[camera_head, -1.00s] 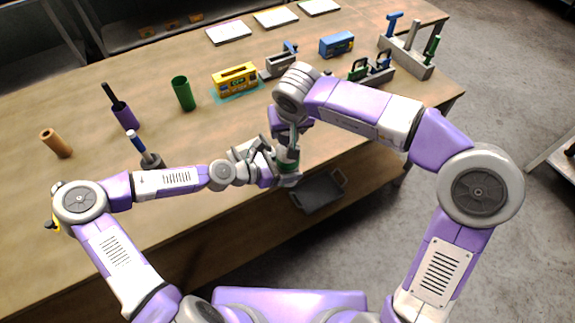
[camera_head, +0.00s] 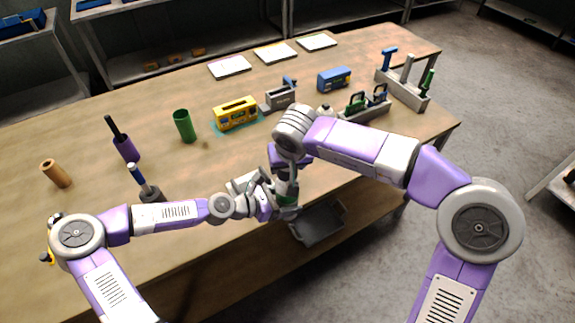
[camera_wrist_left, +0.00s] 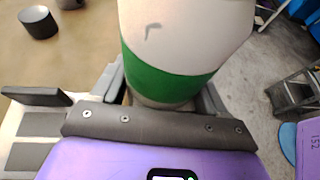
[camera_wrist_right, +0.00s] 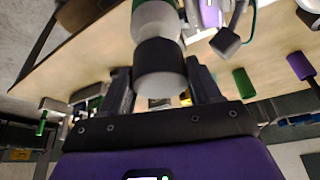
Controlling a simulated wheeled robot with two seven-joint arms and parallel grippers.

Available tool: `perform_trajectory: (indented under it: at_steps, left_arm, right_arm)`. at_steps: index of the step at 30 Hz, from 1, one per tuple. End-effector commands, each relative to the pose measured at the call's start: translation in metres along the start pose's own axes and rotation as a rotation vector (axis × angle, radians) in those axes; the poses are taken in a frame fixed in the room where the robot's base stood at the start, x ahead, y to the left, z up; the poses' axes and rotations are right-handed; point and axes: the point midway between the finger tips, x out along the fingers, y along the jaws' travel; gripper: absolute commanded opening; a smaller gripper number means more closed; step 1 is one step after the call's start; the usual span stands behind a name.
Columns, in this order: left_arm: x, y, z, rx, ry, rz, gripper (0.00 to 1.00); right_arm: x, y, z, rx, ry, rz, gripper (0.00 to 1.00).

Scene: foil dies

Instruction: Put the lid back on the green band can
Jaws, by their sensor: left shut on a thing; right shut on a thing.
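The green band can (camera_head: 287,188) is pale with a green band, in front of the table's near edge. My left gripper (camera_head: 276,201) is shut on it. In the left wrist view the can (camera_wrist_left: 185,30) fills the top, with its green band between the fingers and its upper end out of frame. My right gripper (camera_head: 288,165) is above the can, pointing down. In the right wrist view it is shut on a dark-sided piece with a pale end, apparently the lid (camera_wrist_right: 160,58). The lid lines up with the can; I cannot tell whether it is seated.
A green cup (camera_head: 184,127), a yellow box (camera_head: 236,113) and a purple holder (camera_head: 126,149) stand on the table (camera_head: 90,220). A grey rack (camera_head: 405,90) is at the right. A small pale container (camera_head: 324,110) stands behind my right arm. A grey tray (camera_head: 318,225) sits below the table edge.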

Motion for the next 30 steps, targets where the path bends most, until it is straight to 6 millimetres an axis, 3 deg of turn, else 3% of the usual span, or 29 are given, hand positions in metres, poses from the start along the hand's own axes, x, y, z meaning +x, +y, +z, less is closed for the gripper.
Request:
perform_trajectory:
  at_steps: [9, 30]
  left_arm:
    - [0.000, 0.000, 0.001, 0.001, -0.002, 0.000, 0.11]
    - [0.000, 0.000, 0.001, 0.001, -0.002, 0.000, 0.11]
  right_arm:
    - [0.015, 0.000, 0.007, 0.000, -0.001, 0.000, 0.35]
    - [0.018, 0.000, 0.008, 0.001, -0.001, 0.000, 0.35]
